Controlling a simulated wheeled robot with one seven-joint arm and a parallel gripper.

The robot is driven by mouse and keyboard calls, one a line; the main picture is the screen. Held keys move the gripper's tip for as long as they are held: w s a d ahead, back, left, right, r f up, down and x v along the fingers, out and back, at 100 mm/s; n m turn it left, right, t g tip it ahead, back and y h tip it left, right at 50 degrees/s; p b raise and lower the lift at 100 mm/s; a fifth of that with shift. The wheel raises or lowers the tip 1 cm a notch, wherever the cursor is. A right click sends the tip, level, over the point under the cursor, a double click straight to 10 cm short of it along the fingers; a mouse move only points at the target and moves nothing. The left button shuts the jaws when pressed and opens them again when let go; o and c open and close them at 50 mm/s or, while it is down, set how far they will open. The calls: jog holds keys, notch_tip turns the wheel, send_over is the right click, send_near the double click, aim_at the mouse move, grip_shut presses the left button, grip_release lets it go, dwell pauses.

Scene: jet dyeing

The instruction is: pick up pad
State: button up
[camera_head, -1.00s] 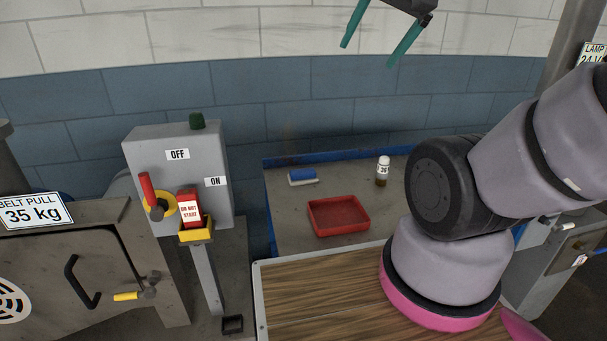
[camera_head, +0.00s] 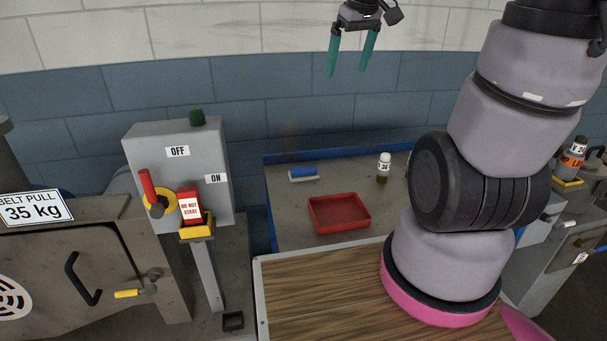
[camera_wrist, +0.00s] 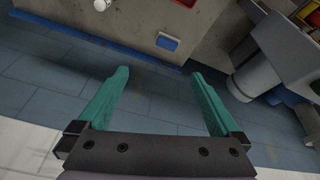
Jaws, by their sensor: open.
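The pad (camera_head: 303,173) is a small block, blue on top with a pale lower part. It lies on the grey worktop (camera_head: 285,222) near its blue back edge, and also shows in the wrist view (camera_wrist: 167,42). My gripper (camera_head: 348,72) is open and empty, with two green fingers. It is high in front of the tiled wall in the head view, well apart from the pad. In the wrist view the pad appears beyond the fingertips (camera_wrist: 159,76), roughly between the fingers' directions.
A red tray (camera_head: 340,228) sits in front of the pad. A white-capped bottle (camera_head: 383,168) stands to its right. A grey switch box (camera_head: 170,140) with a red lever rises to the left. A blue raised edge (camera_head: 340,154) runs behind the worktop.

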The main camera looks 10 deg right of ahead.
jog(key=w+f+n+g, duration=0.3)
jog(key=w+f+n, duration=0.5)
jog(key=w+f, duration=0.45)
jog(key=n+g+y, duration=0.1)
jog(key=n+y, duration=0.3)
jog(key=n, duration=0.2)
send_near(304, 168)
jog(key=shift+n, duration=0.3)
jog(key=x, duration=0.5)
jog(key=shift+w, duration=0.25)
jog(key=x, duration=0.4)
jog(key=shift+s+a, duration=0.15)
jog(key=shift+s, duration=0.2)
jog(key=shift+a+f, duration=0.15)
jog(key=shift+f, duration=0.35)
jog(key=shift+f, duration=0.2)
jog(key=c, duration=1.4)
notch_tip(304, 168, up, 10)
jog(key=shift+r, duration=0.2)
